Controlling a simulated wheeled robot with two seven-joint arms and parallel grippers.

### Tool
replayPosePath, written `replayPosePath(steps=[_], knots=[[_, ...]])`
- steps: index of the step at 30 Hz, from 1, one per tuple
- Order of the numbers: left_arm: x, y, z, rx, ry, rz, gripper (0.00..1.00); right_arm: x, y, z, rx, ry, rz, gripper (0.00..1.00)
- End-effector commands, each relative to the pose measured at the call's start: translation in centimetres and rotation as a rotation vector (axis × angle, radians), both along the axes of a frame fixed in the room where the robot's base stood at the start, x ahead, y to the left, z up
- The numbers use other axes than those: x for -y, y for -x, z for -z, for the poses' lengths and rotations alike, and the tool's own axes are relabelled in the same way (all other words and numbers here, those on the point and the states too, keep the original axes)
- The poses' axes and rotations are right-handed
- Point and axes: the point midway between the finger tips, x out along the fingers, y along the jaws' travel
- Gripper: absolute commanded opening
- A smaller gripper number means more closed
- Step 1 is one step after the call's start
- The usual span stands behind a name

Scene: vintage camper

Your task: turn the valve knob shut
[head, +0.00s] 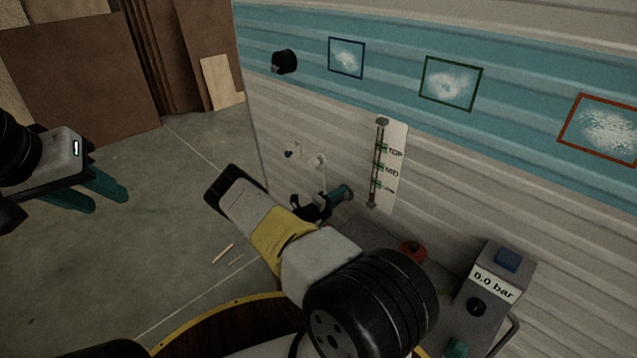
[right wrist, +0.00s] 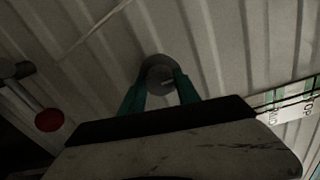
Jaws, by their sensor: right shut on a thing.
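The valve knob (right wrist: 160,75) shows in the right wrist view as a round grey knob at the ribbed wall, with a small light mark on its face. My right gripper (right wrist: 160,88) has its two teal fingers on either side of it, shut on it. In the head view my right gripper (head: 338,196) reaches the wall left of the level gauge, and its own parts hide the knob there. My left gripper (head: 97,194) is open and empty over the floor at the far left.
A level gauge (head: 390,165) marked TOP and MID is on the wall. A grey box (head: 494,290) reading 0.0 bar stands lower right, with a red knob (head: 412,250) left of it. A white pipe (head: 319,165) is near my right gripper. The floor at left is mostly clear.

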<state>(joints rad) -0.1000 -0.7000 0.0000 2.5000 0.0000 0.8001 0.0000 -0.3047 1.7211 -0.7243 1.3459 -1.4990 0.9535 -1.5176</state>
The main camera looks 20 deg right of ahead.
Motion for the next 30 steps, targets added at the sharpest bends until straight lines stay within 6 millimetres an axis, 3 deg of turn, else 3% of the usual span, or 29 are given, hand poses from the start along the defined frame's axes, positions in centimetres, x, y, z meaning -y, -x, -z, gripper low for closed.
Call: replayPosePath(steps=[3,4,7,18,30], knots=[[0.0,0.0,0.0,0.000,0.000,0.000,0.36,-0.1,-0.1,0.1,-0.003,-0.002,-0.004,0.00],[0.0,0.0,0.0,0.000,0.000,0.000,0.36,-0.1,-0.1,0.1,-0.003,-0.002,-0.004,0.42],[0.0,0.0,0.0,0.000,0.000,0.000,0.36,-0.1,-0.1,0.1,-0.001,-0.001,-0.002,0.60],[0.0,0.0,0.0,0.000,0.000,0.000,0.36,-0.5,0.1,0.0,0.001,-0.001,-0.002,0.60],[0.0,0.0,0.0,0.000,0.000,0.000,0.36,-6.2,2.4,-0.3,-0.001,-0.002,-0.004,0.60]])
